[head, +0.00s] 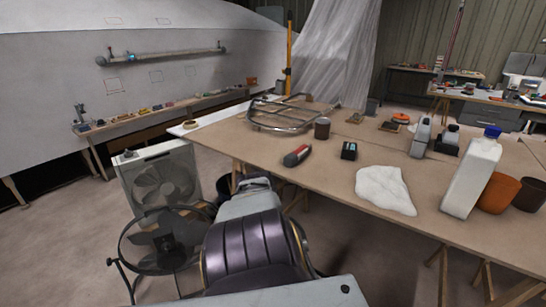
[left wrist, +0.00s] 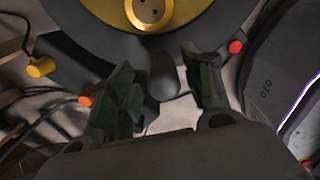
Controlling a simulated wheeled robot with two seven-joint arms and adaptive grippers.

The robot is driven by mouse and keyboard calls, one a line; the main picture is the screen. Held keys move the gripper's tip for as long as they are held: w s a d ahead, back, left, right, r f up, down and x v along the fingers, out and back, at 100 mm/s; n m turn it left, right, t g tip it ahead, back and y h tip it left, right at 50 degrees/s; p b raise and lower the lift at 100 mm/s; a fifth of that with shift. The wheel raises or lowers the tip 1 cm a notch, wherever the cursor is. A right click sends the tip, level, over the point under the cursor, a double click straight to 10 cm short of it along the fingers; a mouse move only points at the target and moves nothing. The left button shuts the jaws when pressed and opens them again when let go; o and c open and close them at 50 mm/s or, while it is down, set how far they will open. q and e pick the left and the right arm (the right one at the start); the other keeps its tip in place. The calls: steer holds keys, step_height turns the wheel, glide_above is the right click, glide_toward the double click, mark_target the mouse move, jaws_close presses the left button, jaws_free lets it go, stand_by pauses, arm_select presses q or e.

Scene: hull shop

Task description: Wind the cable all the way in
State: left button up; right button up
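A dark grey knob (left wrist: 163,80) sticks out below the hub. My left gripper (left wrist: 165,68) has its two fingers apart, one on each side of the knob. I see narrow gaps beside the knob and no clear contact. Dark cable (left wrist: 35,132) runs at the left of that view. In the head view my arm covers the lower middle, and I cannot make out the left gripper or the reel there. My right gripper is in neither view.
A wide table (head: 290,203) holds a metal frame (head: 285,117), a white cloth (head: 385,190), a white bottle (head: 470,178) and small items. A box fan (head: 160,178) and a round black-ringed object (head: 165,245) stand at lower left. Floor is free at far left.

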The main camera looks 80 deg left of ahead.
arm_select(q)
steer(key=shift+r, duration=0.15)
step_height(320, 180, up, 12)
stand_by(1.3)
steer(key=shift+f, duration=0.2)
stand_by(0.5)
